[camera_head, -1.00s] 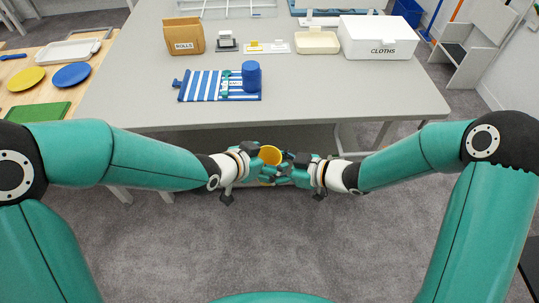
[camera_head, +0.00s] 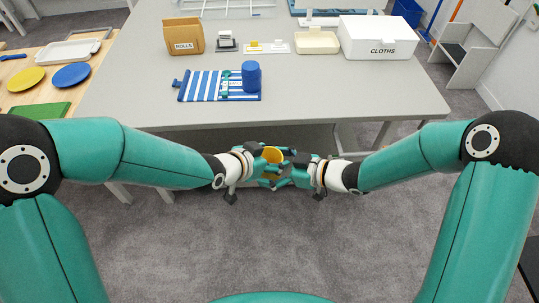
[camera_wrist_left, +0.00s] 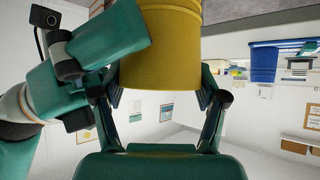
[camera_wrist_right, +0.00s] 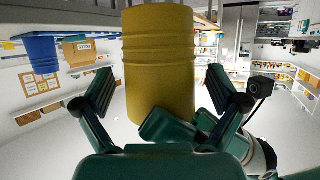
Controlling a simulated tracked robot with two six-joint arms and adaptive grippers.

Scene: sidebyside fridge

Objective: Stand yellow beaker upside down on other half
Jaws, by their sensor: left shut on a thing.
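The yellow beaker (camera_head: 272,155) is held in the air in front of the table's near edge, between my two grippers. My left gripper (camera_head: 266,170) is shut on it; in the left wrist view the beaker (camera_wrist_left: 170,45) sits between its fingers. My right gripper (camera_head: 289,172) is open around the beaker (camera_wrist_right: 158,60), with gaps beside both fingers in the right wrist view. The blue-and-white striped mat (camera_head: 199,87) lies on the table. A blue beaker (camera_head: 251,76) stands on its right half; the left half is bare.
The grey table (camera_head: 340,100) is clear right of the mat. Behind stand a cardboard rolls box (camera_head: 184,36), small trays and a white cloths box (camera_head: 378,37). A wooden table at left carries yellow and blue plates (camera_head: 71,75) and a green board (camera_head: 38,109).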

